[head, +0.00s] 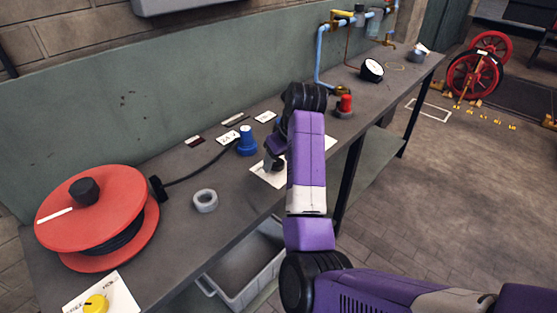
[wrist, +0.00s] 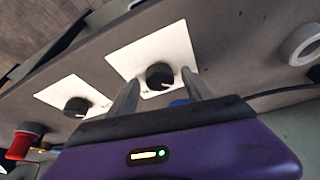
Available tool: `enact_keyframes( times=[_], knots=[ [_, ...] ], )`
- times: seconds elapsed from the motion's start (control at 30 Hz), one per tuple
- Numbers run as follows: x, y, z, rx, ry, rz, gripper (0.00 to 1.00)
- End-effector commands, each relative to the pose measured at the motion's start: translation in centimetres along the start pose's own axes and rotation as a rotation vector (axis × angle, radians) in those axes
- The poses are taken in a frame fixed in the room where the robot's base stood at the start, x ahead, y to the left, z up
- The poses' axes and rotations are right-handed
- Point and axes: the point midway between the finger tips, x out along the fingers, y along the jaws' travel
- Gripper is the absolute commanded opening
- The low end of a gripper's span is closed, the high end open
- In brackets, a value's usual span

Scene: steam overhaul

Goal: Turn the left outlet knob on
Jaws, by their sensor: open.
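In the wrist view, the left outlet knob (wrist: 159,76) is a black dial on a white plate (wrist: 128,61). It lies between the two fingertips of my open gripper (wrist: 160,80), with a gap showing around it. I cannot tell whether the fingers touch it or how far above it they are. In the head view, my gripper (head: 273,163) is over the left white plate (head: 262,178), and the knob is hidden or cannot be told apart from the dark fingers. A second black knob (wrist: 77,106) on its own white plate is to the left in the wrist view.
A blue plug (head: 246,142) stands on the bench behind the left plate, with a black cable to a red cable reel (head: 95,205). A red plug (head: 345,106) stands farther right. A grey ring (head: 205,200) lies nearby. Pipes and a gauge (head: 371,69) are at the far end.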

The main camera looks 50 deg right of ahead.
Motion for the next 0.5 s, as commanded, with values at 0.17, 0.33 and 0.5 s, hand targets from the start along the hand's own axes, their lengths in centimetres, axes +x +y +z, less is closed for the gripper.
enact_keyframes(
  times=[0.17,0.33,0.5],
  knots=[
    [0.04,0.0,-0.01,0.0,0.0,0.0,0.59],
    [0.03,0.0,-0.01,0.0,0.001,0.0,0.36],
    [0.02,0.01,-0.02,0.0,0.001,0.001,0.02]
  ],
)
